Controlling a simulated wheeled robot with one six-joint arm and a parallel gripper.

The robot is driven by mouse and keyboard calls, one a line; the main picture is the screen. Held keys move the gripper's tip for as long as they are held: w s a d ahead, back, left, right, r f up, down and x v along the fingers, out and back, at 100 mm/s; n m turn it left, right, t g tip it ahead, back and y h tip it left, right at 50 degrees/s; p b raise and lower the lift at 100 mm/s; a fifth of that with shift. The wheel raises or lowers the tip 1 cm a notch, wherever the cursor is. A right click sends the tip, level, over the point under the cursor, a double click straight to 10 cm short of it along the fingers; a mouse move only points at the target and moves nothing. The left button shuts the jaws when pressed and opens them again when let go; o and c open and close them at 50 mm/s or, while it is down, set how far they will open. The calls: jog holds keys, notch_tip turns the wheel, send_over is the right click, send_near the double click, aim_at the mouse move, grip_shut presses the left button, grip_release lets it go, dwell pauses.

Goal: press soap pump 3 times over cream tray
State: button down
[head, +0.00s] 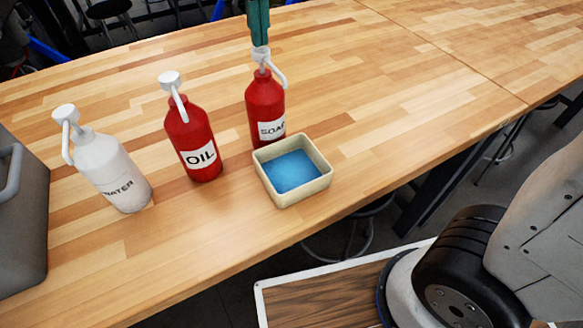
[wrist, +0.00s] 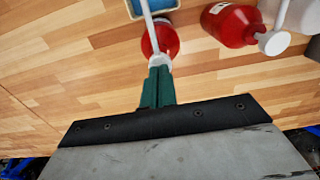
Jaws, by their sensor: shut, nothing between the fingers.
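The red soap bottle (head: 265,105), labelled SOAP, stands upright on the table with a white pump head (head: 262,57). Its spout points toward the cream tray (head: 322,180), which sits just in front of it and has a blue inside. My gripper (head: 260,42) is shut and empty, its green fingers pointing down right at the top of the pump head. I cannot tell whether they touch it or whether the pump is pushed down. In the wrist view the green fingers (wrist: 157,80) cover part of the soap bottle (wrist: 160,38), and the spout runs up toward the tray.
A red oil bottle (head: 193,135) with a white pump stands left of the soap. A white water bottle (head: 108,172) stands farther left, near a grey container (head: 22,215) at the edge. The wooden table (head: 400,90) is clear to the right and behind.

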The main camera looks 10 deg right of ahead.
jog(key=shift+f, duration=0.1)
dwell(0.4)
jog(key=shift+f, duration=0.9)
jog(key=shift+r, duration=1)
jog(key=shift+f, duration=0.1)
jog(key=shift+f, duration=0.9)
jog(key=shift+r, duration=1.05)
